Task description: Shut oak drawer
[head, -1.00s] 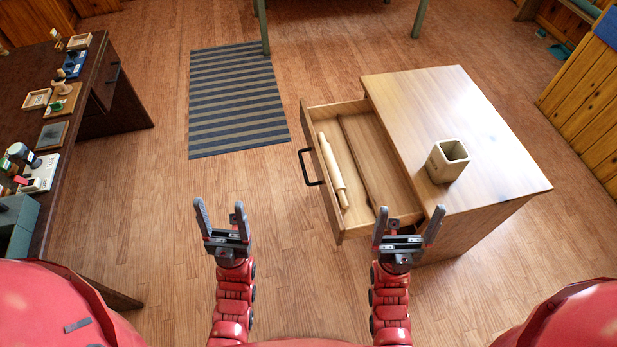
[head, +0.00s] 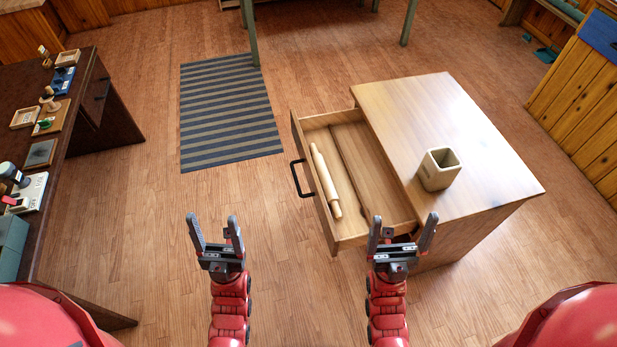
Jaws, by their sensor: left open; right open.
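The oak drawer (head: 345,240) stands open, pulled out to the left from the oak cabinet (head: 450,110). A dark handle (head: 299,180) is on its left-facing front. A wooden rolling pin (head: 325,180) and a thin wooden divider lie inside the drawer. My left gripper (head: 215,228) is open and empty over the floor, left of and nearer than the drawer. My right gripper (head: 402,233) is open and empty. It appears in front of the drawer's near corner and hides a little of the cabinet; I cannot tell that it touches anything.
A square wooden cup (head: 438,169) stands on the cabinet top. A dark desk (head: 75,130) with several small items runs along the left. A striped rug (head: 228,115) lies on the floor at the back. The floor left of the drawer is clear.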

